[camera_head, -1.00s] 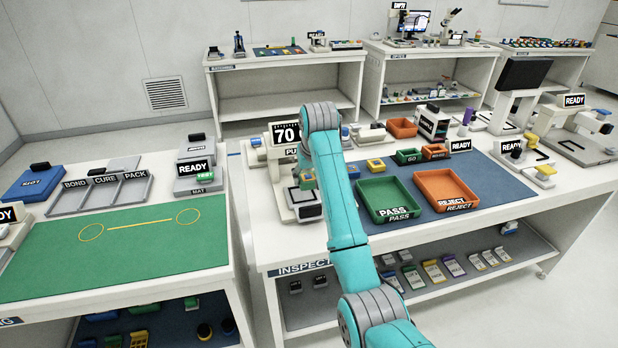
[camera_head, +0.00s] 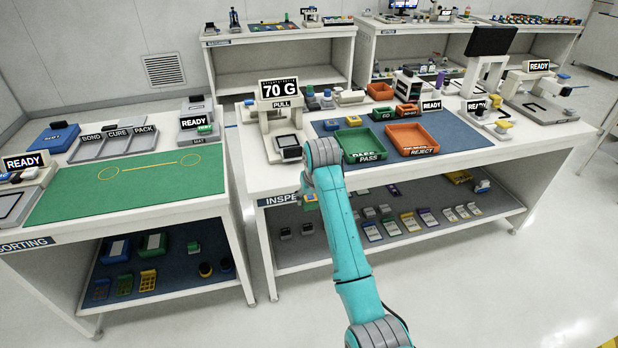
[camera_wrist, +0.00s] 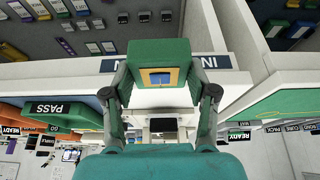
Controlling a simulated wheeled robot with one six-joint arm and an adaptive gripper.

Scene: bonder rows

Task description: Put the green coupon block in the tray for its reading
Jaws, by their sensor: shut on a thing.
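The green coupon block (camera_wrist: 160,52) is between the two fingers of my gripper (camera_wrist: 160,92) in the wrist view, with a yellow-framed blue patch on its face. The fingers are shut on its sides. In the head view my gripper (camera_head: 309,192) is at the front edge of the inspection bench, largely hidden by my arm. The pull tester (camera_head: 281,90) behind it reads "70 G". The green PASS tray (camera_head: 347,154) and the orange REJECT tray (camera_head: 437,145) stand to the right on the blue mat. Both look empty.
Small GO (camera_head: 383,114) and orange bins sit behind the trays. Yellow and blue pieces (camera_head: 353,121) lie on the mat. The sorting bench (camera_head: 60,195) stands left across a narrow gap. The lower shelf (camera_head: 290,255) holds several cards. Floor at right is clear.

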